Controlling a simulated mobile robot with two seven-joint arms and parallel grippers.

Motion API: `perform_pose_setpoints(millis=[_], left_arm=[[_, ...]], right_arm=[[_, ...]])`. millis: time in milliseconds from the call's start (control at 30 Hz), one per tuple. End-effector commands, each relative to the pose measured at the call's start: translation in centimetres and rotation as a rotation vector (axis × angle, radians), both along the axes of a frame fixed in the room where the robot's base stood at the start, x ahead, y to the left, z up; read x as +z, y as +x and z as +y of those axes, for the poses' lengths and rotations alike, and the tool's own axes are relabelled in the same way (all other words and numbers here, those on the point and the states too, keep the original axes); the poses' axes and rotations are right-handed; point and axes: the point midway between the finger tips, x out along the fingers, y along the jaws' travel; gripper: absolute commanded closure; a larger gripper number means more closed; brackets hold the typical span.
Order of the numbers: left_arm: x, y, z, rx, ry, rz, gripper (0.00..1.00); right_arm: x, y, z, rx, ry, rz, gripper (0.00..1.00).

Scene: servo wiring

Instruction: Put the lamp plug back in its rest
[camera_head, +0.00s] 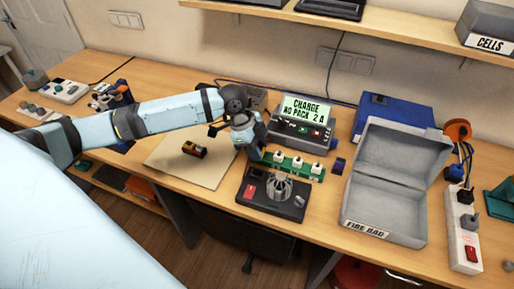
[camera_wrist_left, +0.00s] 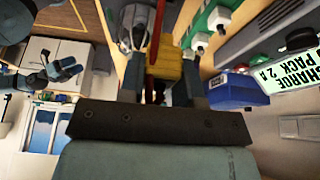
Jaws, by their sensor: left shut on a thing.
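My left gripper (camera_head: 252,152) is over the bench at the mat's right edge, just left of the green board. In the left wrist view its fingers (camera_wrist_left: 162,88) are shut on a yellow piece (camera_wrist_left: 168,66), with a thin red strip beside it. I cannot tell if this piece is the lamp plug. The power strip (camera_head: 462,238) at the right holds a black plug (camera_head: 465,196) and a grey plug (camera_head: 470,220). I cannot make out which thing is the plug's rest. What seems to be my right gripper (camera_wrist_left: 66,68) shows small in the left wrist view, its jaws unclear.
The charger (camera_head: 302,126) stands behind. A yellow-and-dark pack (camera_head: 194,149) lies on the mat (camera_head: 172,172). An open grey box (camera_head: 385,217) and a blue case (camera_head: 392,117) are at right.

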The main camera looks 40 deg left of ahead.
Motion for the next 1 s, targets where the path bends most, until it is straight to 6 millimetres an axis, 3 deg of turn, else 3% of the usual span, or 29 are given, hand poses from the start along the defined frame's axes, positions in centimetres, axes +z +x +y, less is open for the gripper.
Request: perform_pose_setpoints(millis=[467, 1000], left_arm=[[0.4, 0.0, 0.0, 0.002, -0.001, 0.000, 0.92], [-5.0, 0.0, 0.0, 0.002, -0.002, -0.001, 0.92]], right_arm=[[1.3, 0.2, -0.3, -0.003, -0.005, -0.005, 0.30], [-1.0, 0.0, 0.0, 0.001, -0.001, 0.006, 0.30]])
